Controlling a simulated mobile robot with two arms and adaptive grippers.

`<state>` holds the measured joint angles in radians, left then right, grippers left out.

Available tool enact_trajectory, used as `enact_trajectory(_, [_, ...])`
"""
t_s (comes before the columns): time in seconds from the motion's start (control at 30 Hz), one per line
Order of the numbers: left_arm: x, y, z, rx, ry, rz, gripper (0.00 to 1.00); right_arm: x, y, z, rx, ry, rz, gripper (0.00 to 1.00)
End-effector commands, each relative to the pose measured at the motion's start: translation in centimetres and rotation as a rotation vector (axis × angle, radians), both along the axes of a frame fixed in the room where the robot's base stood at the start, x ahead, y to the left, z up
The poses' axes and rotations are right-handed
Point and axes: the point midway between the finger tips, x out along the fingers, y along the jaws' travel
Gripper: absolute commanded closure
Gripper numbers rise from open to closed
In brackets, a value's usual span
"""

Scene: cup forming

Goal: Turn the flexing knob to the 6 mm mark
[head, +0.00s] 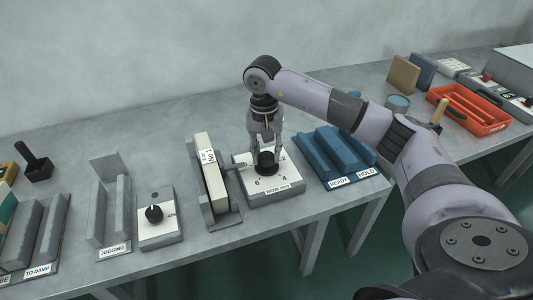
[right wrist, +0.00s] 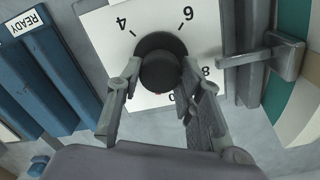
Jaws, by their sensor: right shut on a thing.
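The black flexing knob (head: 266,161) sits on top of a white box (head: 284,197) labelled "BOW mm". In the right wrist view the knob (right wrist: 161,66) is at the upper middle, with the printed marks 4 and 6 beyond it and 8 to its right. My right gripper (head: 265,148) comes down from above onto the knob. In the right wrist view its fingers (right wrist: 160,75) press on the knob from both sides. Where the knob points is hidden or too dark to tell. My left gripper is not in view.
A grey stand (head: 229,213) holding an upright pale stack (head: 208,165) is close left of the box. A blue "READY/HOLD" rack (head: 325,158) is close right.

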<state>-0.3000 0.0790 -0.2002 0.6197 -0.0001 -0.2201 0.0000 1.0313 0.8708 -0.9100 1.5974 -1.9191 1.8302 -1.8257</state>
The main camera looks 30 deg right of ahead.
Motion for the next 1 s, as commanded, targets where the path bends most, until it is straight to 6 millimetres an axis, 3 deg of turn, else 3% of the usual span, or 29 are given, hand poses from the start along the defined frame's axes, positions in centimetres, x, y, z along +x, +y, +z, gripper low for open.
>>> enact_trajectory(1.0, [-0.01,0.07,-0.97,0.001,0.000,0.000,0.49,0.08,-0.11,0.08,0.000,-0.002,-0.966,0.94])
